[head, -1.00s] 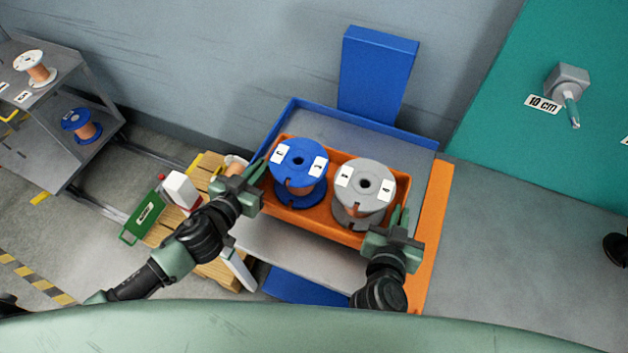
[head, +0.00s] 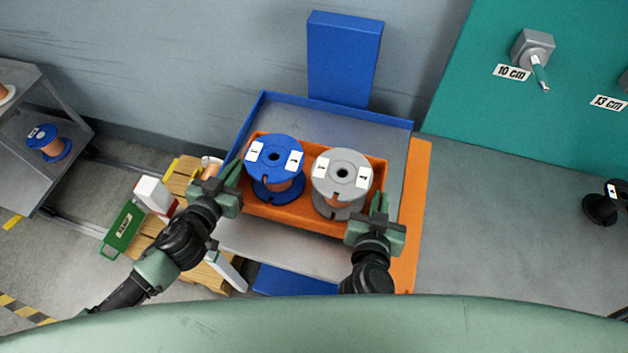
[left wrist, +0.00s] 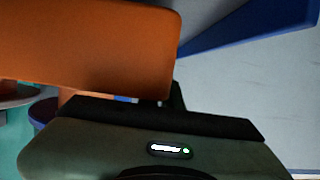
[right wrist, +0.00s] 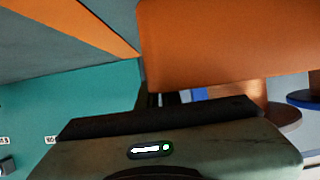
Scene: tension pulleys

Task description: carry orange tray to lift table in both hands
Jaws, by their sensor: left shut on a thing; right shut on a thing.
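The orange tray (head: 290,217) is over or on the grey top of the lift table (head: 390,140), which has a blue rim and a blue upright at its back. I cannot tell if the tray touches the top. A blue spool (head: 274,160) stands in its left part and a grey spool (head: 343,170) in its right part. My left gripper (head: 230,182) is shut on the tray's left end, and my right gripper (head: 380,212) on its right end. The tray wall fills much of the left wrist view (left wrist: 90,45) and the right wrist view (right wrist: 220,45).
An orange strip (head: 414,200) edges the grey bench (head: 500,220) right of the lift table. A grey shelf (head: 25,175) with spools is further left.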

